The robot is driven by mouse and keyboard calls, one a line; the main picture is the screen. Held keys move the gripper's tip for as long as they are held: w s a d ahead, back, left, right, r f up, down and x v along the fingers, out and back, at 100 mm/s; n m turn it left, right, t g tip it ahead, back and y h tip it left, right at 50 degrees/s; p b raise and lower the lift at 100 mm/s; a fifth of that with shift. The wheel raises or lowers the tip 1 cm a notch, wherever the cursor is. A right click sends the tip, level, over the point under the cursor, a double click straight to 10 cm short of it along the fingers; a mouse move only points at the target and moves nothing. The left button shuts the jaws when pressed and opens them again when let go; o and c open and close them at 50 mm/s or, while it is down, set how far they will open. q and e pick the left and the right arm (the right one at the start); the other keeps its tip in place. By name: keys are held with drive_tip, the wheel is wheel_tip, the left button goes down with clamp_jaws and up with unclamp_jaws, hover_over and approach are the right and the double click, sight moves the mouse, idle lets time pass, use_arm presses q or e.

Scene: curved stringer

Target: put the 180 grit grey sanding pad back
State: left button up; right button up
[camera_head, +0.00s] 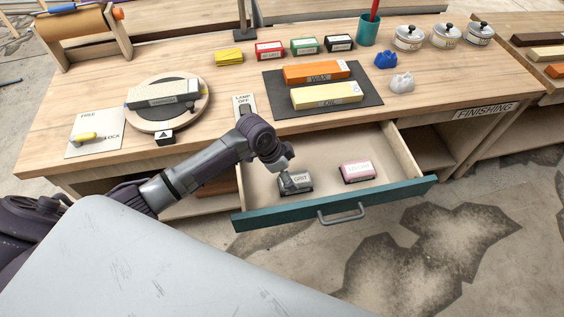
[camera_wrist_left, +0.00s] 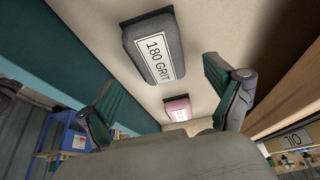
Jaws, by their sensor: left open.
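The grey 180 grit sanding pad (camera_head: 302,181) lies on the floor of the open drawer (camera_head: 335,207), label up. In the left wrist view the pad (camera_wrist_left: 153,50) shows its "180 GRIT" label, with no finger closed on it. My left gripper (camera_head: 287,179) is at the pad's left end in the head view, open and empty. Its two spread fingers also show in the left wrist view (camera_wrist_left: 165,92). Whether a fingertip touches the pad I cannot tell. My right gripper is not in view.
A pink pad (camera_head: 357,171) lies in the drawer to the right of the grey one. The teal drawer front (camera_head: 395,194) and the bench edge bound the drawer. Orange and yellow blocks lie on a dark mat (camera_head: 273,92) above. Bare drawer floor separates the pads.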

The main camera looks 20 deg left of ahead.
use_arm(q)
drive_tip(key=v, duration=0.6)
drive_tip(key=shift+r, duration=0.35)
drive_tip(key=shift+s+a, duration=0.1)
idle(0.8)
